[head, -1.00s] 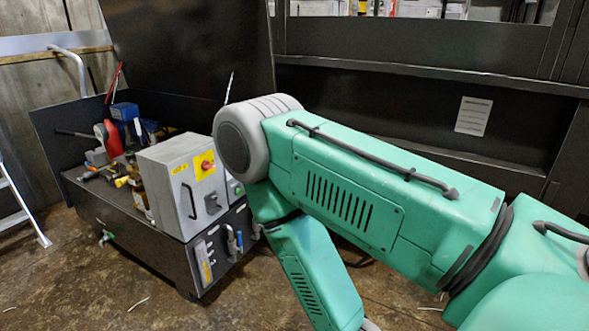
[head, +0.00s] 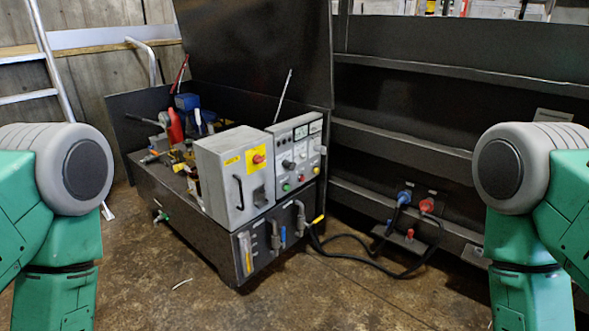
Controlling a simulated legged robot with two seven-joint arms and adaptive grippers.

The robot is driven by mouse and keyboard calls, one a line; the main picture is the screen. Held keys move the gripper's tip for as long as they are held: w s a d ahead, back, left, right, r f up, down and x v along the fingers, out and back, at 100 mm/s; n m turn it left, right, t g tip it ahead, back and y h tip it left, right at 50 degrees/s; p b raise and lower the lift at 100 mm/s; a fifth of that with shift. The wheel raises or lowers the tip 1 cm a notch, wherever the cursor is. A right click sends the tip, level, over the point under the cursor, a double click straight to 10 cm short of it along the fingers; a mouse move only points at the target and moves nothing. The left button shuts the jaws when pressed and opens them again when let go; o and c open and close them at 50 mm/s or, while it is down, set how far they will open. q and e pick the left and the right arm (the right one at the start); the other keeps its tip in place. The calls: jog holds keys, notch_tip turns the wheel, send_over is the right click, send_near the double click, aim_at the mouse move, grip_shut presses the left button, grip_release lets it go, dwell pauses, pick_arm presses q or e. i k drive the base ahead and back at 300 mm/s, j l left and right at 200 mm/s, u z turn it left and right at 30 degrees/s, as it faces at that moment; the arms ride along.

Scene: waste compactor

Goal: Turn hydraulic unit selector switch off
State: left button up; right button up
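The hydraulic unit (head: 190,222) is a low black box in the middle of the head view, with its dark lid raised behind it. A grey control cabinet (head: 221,170) with a handle stands on its front corner. A red knob on a yellow plate (head: 257,158) and a black switch (head: 259,195) are on the cabinet. Beside it is a panel (head: 294,160) with gauges, coloured buttons and a dark knob (head: 288,165). I cannot tell which knob is the selector switch or how it is set. Both my arms show at the picture's sides; neither gripper is in view.
Hoses and pipes (head: 277,232) stick out at the unit's front. Black cables run across the floor to blue (head: 404,198) and red (head: 427,205) plugs on the dark wall structure. A ladder (head: 50,65) leans at the left. The floor before the unit (head: 310,295) is mostly clear.

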aim_at(292, 166)
jog(key=u, duration=0.45)
jog(key=i+l+u, duration=0.45)
jog(key=l+u, duration=0.25)
jog(key=l, duration=0.2)
jog(key=i+l+u, duration=0.1)
jog(key=l+u, duration=0.15)
jog(key=l, duration=0.1)
